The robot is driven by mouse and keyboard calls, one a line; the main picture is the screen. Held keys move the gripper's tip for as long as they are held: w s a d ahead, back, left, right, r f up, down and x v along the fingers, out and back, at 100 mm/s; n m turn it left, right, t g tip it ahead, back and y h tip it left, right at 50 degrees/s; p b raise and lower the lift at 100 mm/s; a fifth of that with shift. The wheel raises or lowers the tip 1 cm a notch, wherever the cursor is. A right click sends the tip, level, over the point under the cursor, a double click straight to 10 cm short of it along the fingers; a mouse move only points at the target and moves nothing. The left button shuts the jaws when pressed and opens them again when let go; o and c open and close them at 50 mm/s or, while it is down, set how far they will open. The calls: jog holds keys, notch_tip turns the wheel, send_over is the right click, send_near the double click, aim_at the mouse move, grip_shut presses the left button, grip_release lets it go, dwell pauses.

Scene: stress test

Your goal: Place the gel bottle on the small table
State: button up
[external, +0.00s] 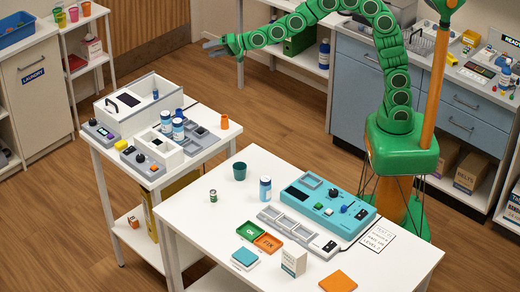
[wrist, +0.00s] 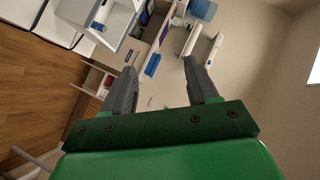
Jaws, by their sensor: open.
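I cannot tell which bottle is the gel bottle. A white bottle with a blue label (external: 265,189) stands upright on the front white table (external: 190,235). Similar blue-and-white bottles (external: 178,130) stand on the smaller white table (external: 112,158) at left, among devices. A blue bottle (external: 323,54) stands on the low shelf at the back. My gripper (external: 213,45) is at the end of my green arm, high up and away from the tables' bottles. In the wrist view my gripper (wrist: 161,80) has its two fingers apart with nothing between them.
The front table carries a teal device (external: 335,208), a dark green cup (external: 239,171), green and orange trays (external: 268,242) and a white box (external: 294,261). The small table is crowded with devices and an orange cup (external: 224,122). A blue-grey counter (external: 365,70) stands behind my arm.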

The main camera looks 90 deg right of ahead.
jog(key=s+a+f+m+g+y, duration=0.3)
jog(key=s+a+f+g+y, duration=0.3)
jog(key=a+f, duration=0.6)
jog(key=s+a+f+m+g+y, duration=0.1)
jog(key=s+a+y, duration=0.2)
jog(key=s+a, duration=0.35)
jog(key=s+a+f+m+g+y, duration=0.1)
jog(key=s+a+y, duration=0.15)
jog(key=a, duration=0.65)
jog(key=s+a+r+m+y, duration=0.2)
jog(key=s+a+r+y, duration=0.15)
jog(key=a+r, duration=0.25)
jog(key=s+a+r+m+y, duration=0.1)
jog(key=s+a+r+y, duration=0.1)
jog(key=a+r+y, duration=0.3)
jog(key=h, duration=0.1)
send_near(264, 192)
jog(key=shift+w+a+r+g, duration=0.15)
jog(key=shift+w+a+g, duration=0.05)
jog(key=shift+a, duration=0.25)
jog(key=shift+w+a+r+g, duration=0.1)
jog(key=shift+w+a+g, duration=0.15)
jog(key=shift+a, duration=0.2)
jog(key=shift+x, duration=3.9)
jog(key=shift+w+d, duration=0.1)
jog(key=shift+c, duration=0.2)
